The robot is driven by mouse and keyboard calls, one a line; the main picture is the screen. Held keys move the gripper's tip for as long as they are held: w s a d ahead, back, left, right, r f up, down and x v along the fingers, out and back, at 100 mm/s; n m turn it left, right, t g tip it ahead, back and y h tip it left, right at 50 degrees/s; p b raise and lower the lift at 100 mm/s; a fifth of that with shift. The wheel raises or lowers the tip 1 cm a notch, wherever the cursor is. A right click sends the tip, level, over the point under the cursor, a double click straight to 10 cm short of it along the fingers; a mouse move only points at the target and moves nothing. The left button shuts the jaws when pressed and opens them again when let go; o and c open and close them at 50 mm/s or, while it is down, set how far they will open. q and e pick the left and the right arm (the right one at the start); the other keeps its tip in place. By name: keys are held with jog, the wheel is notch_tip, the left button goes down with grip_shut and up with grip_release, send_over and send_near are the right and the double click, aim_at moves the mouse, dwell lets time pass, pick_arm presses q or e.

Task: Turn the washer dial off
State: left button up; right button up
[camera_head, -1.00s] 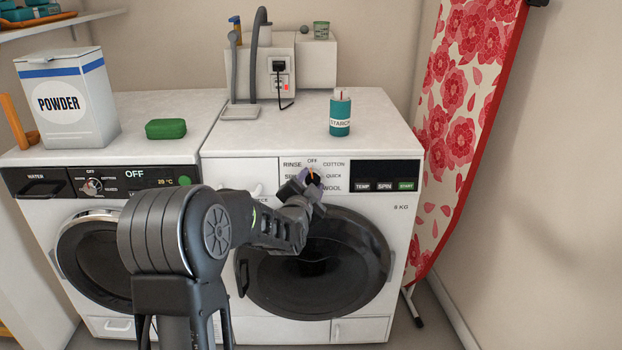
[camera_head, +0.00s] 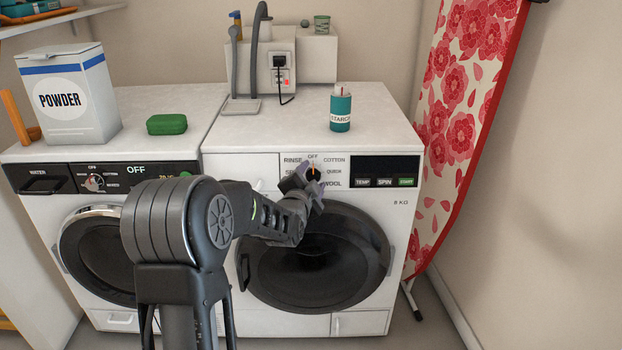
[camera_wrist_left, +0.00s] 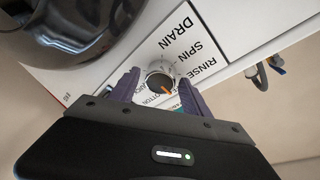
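The right-hand washer (camera_head: 240,170) has a round black dial (camera_head: 314,174) on its white panel. The dial's orange pointer points up at the OFF label in the head view. The dial also shows in the left wrist view (camera_wrist_left: 159,82), with DRAIN, SPIN and RINSE printed around it. My left gripper (camera_head: 308,183) is at the dial, with one finger on each side. In the left wrist view the gripper (camera_wrist_left: 159,80) looks open, with small gaps between fingers and dial. Part of the dial and some labels are hidden by the fingers. My right gripper is not in view.
A second machine (camera_head: 40,205) at left shows OFF on its display. A starch bottle (camera_head: 340,108) stands on the washer top. A powder box (camera_head: 68,95) and green soap (camera_head: 166,124) sit at left. An ironing board (camera_head: 460,130) leans at right.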

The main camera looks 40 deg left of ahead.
pick_arm(q)
jog(key=shift+o, duration=0.5)
jog(key=shift+s+r, duration=0.1)
jog(key=shift+s, duration=0.1)
jog(key=f+p+v, duration=0.1)
jog(key=v, duration=0.6)
jog(key=shift+s+d+r, duration=0.15)
jog(key=shift+d+r, duration=0.05)
jog(key=shift+r, duration=0.2)
